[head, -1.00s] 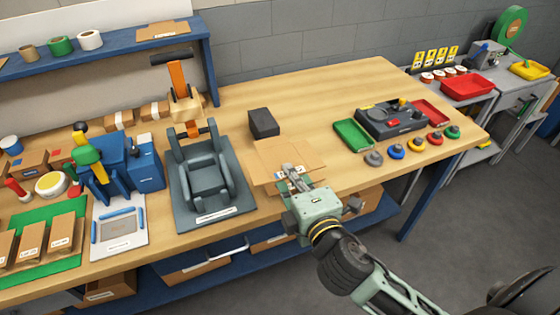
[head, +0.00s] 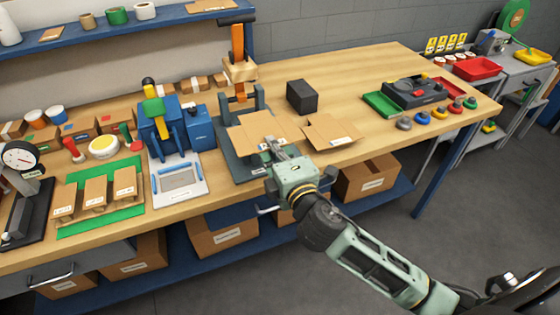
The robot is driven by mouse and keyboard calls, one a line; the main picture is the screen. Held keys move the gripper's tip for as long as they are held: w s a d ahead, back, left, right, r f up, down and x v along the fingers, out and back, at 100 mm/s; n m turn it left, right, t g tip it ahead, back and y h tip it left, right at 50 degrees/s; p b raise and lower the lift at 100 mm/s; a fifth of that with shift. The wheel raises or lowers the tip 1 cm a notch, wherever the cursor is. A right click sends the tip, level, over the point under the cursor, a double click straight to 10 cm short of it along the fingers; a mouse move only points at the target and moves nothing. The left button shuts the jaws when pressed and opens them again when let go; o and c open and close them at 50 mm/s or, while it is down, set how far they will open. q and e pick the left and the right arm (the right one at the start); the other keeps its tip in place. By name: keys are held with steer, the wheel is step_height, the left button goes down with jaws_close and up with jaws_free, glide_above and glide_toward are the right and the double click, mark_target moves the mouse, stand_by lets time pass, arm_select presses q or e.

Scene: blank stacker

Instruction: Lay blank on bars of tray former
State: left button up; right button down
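The flat brown cardboard blank (head: 253,130) is level over the tray former (head: 228,163), covering most of its cradle and bars. I cannot tell whether it touches the bars. My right gripper (head: 274,149) is at the blank's near right edge and appears shut on it. The former's orange post and black handle (head: 237,40) rise behind the blank. Another brown blank (head: 332,131) lies on the table just to the right. My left gripper is out of view.
A dark block (head: 302,96) stands behind the second blank. A blue press (head: 180,125) stands left of the former. A green tray (head: 383,104) and coloured knobs are at the right. The back right of the wooden table (head: 370,70) is clear.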

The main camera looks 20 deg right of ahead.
mark_target(263, 119)
steer(key=w, duration=0.3)
steer(key=w+b, duration=0.1)
steer(key=w, duration=0.2)
steer(key=w+d+b, duration=0.1)
steer(key=w, duration=0.3)
steer(key=shift+w+f, duration=0.1)
steer(key=shift+f, duration=0.15)
steer(key=shift+w+d+r+b, duration=0.1)
steer(key=shift+w+d+b, duration=0.05)
steer(key=shift+w+b, duration=0.25)
steer(key=shift+f+b, duration=2.25)
steer(key=shift+f, duration=0.2)
steer(key=c, duration=1.9)
jaws_free()
steer(key=shift+o, duration=0.2)
steer(key=shift+s, duration=0.2)
